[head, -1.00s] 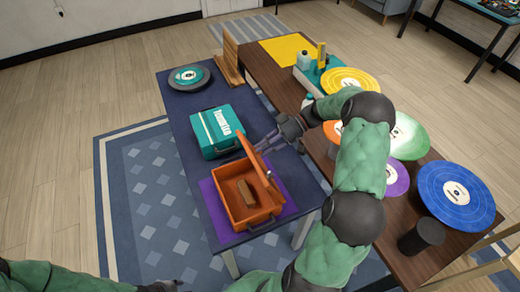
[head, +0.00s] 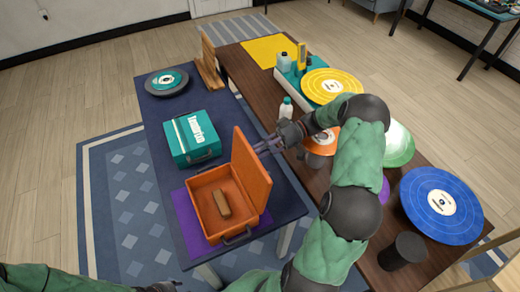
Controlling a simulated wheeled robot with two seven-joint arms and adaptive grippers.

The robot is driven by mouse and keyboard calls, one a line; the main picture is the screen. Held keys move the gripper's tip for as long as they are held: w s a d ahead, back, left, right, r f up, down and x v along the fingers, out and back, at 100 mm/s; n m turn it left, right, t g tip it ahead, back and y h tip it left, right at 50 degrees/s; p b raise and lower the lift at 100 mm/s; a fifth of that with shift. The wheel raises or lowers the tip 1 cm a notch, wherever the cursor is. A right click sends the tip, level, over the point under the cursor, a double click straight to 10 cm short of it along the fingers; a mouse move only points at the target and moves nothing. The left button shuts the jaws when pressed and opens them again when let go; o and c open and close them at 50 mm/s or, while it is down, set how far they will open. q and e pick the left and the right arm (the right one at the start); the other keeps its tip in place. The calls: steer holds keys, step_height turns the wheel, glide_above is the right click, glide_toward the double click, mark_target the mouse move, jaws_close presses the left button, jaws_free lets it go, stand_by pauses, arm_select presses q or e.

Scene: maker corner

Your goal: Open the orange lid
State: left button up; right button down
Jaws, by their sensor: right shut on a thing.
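The orange case (head: 208,222) sits on a purple mat (head: 187,229) on the dark blue table, with a brown block (head: 221,203) inside. Its orange lid (head: 250,172) stands raised, near upright and leaning slightly right, on the right side of the case. My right gripper (head: 262,148) is shut on the lid near its upper far edge; its fingertips are partly hidden by the lid. My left gripper (head: 165,286) shows only slightly at the bottom edge, away from the case, and its fingers cannot be made out.
A closed teal case (head: 192,138) stands behind the orange case. A dark turntable-like disc (head: 167,82) and a wooden stand (head: 209,65) are farther back. The brown table on the right holds several coloured discs, a white bottle (head: 286,108) and a black cylinder (head: 403,251).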

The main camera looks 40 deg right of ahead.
steer(key=shift+s+a+f, duration=0.15)
steer(key=shift+f, duration=0.25)
steer(key=shift+s+a+f, duration=0.1)
steer(key=shift+a+f, duration=0.05)
steer(key=shift+f, duration=0.2)
steer(key=c, duration=1)
jaws_free()
steer(key=shift+c, duration=0.2)
steer(key=shift+w+r, duration=0.1)
steer(key=shift+w, duration=0.1)
steer(key=shift+d+r, duration=0.1)
steer(key=shift+r, duration=0.05)
steer(key=shift+d, duration=0.1)
steer(key=v, duration=1.1)
steer(key=shift+d, duration=0.35)
steer(key=shift+r, duration=0.2)
